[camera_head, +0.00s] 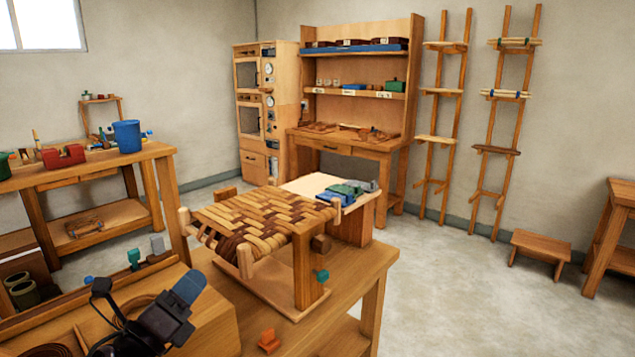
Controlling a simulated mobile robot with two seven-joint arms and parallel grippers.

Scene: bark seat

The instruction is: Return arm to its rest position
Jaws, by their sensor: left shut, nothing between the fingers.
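My left gripper (187,290) is at the lower left of the head view. It is dark with a blue-grey tip, shut and empty, over the front left part of the wooden workbench (335,325). It is to the left of the woven bark seat (262,222) and apart from it. The seat has a light and dark brown weave on a wooden frame and stands on the bench. My right gripper is not in view.
Blue, green and grey items (345,192) lie on a pale board behind the seat. A small orange piece (269,341) lies near the bench front. A side table (85,165) holds a blue bucket (127,136). Open floor (470,290) lies right of the bench.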

